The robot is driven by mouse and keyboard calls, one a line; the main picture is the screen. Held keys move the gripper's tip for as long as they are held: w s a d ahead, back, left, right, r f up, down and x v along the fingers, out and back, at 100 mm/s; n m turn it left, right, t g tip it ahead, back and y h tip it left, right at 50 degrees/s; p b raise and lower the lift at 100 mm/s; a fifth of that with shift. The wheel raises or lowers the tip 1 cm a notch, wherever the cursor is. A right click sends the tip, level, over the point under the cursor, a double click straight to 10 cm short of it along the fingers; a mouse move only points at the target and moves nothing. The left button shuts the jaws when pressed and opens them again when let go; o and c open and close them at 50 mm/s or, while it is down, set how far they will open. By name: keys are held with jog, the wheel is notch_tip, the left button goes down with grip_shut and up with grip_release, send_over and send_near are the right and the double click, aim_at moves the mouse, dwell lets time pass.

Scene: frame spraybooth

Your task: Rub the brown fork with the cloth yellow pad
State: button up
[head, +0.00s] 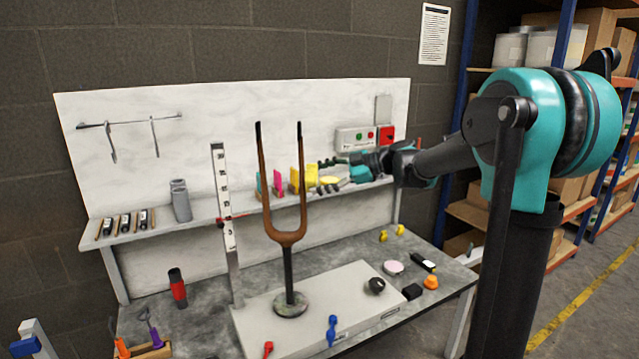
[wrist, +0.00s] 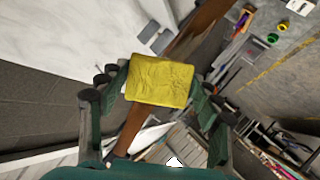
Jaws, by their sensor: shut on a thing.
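The brown fork (head: 286,236) stands upright on a dark post with a round base, its two prongs pointing up with black tips. My gripper (head: 326,175) reaches in from the right, level with the prongs. It is shut on the yellow pad (wrist: 160,82), which is square and creased in the wrist view. In the head view the pad (head: 311,178) is at the right prong, which passes in front of part of it. In the wrist view the brown fork (wrist: 132,125) runs diagonally behind the pad, which hides its middle. I cannot tell whether they touch.
A shelf (head: 205,222) behind the fork holds a grey bottle (head: 181,200), dark-topped blocks and a pink pad (head: 278,182). A scale post (head: 223,215) stands left of the fork. Clamps and small parts lie on the bench (head: 205,325) around the light base plate (head: 345,290).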

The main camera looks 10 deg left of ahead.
notch_tip(320, 180, down, 12)
jog(key=shift+r, duration=0.25)
dwell(2.4)
jog(key=shift+a, duration=0.1)
jog(key=d, duration=0.6)
jog(key=shift+w, duration=0.2)
dwell(0.3)
jog(key=shift+w+d, duration=0.1)
jog(key=shift+d, duration=1.4)
